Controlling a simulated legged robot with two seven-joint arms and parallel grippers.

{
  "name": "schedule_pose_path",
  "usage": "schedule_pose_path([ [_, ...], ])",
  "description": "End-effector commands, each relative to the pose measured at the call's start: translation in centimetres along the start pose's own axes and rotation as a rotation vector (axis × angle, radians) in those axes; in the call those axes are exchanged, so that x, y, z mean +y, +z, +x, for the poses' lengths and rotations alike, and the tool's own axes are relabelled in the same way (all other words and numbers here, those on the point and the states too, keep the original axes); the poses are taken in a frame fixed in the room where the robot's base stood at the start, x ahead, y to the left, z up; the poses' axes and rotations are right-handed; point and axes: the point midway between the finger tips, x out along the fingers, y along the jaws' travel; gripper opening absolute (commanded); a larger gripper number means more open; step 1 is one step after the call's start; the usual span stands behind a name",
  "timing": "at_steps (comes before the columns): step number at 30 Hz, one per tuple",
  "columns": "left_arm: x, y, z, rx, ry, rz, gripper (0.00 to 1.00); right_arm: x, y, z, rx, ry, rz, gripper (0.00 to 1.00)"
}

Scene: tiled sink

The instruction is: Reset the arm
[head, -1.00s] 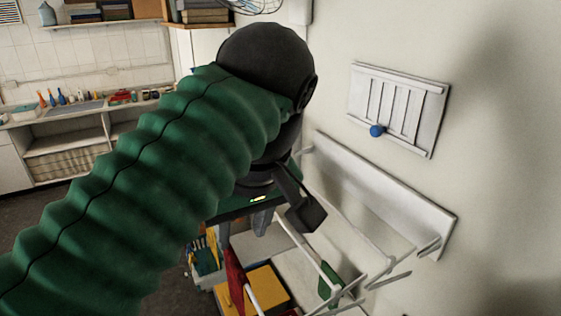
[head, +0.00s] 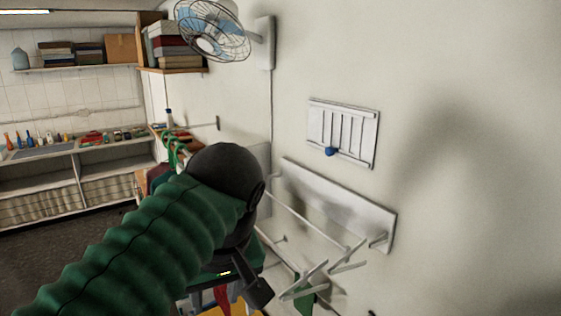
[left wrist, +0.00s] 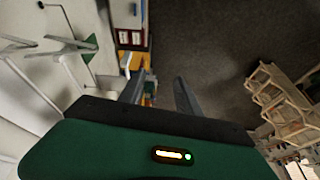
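My left arm, in a green ribbed sleeve with a black wrist joint, comes in from the lower left of the head view. My left gripper (head: 208,298) hangs below the black joint, near the bottom edge. The left wrist view shows its two grey fingers (left wrist: 160,88) apart, with nothing held between them. Floor and coloured items show beyond the fingertips. My right gripper is in neither view.
A white wall rack (head: 300,225) with projecting bars stands right of my left arm. A slatted panel (head: 342,132) with a blue knob is above it. A fan (head: 212,30) hangs higher up. A sink counter (head: 60,150) stands at the far left.

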Motion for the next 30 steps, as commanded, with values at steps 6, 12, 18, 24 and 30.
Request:
schedule_pose_path([
  [6, 0.1, 0.5, 7.0, -0.038, 0.018, 0.125, 0.4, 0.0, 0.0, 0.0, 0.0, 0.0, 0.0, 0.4],
  [12, -1.2, 2.6, 16.2, -0.089, 0.064, 0.26, 0.4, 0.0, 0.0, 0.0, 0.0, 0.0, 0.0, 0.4],
  [18, -5.4, 8.3, 26.4, -0.13, 0.135, 0.369, 0.4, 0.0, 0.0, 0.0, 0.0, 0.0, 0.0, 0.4],
  [24, -10.2, 14.8, 32.2, -0.13, 0.171, 0.415, 0.4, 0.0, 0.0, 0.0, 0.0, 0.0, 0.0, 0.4],
  [30, -10.6, 18.0, 38.7, -0.119, 0.176, 0.428, 0.4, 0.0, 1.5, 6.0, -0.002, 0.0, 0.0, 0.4],
])
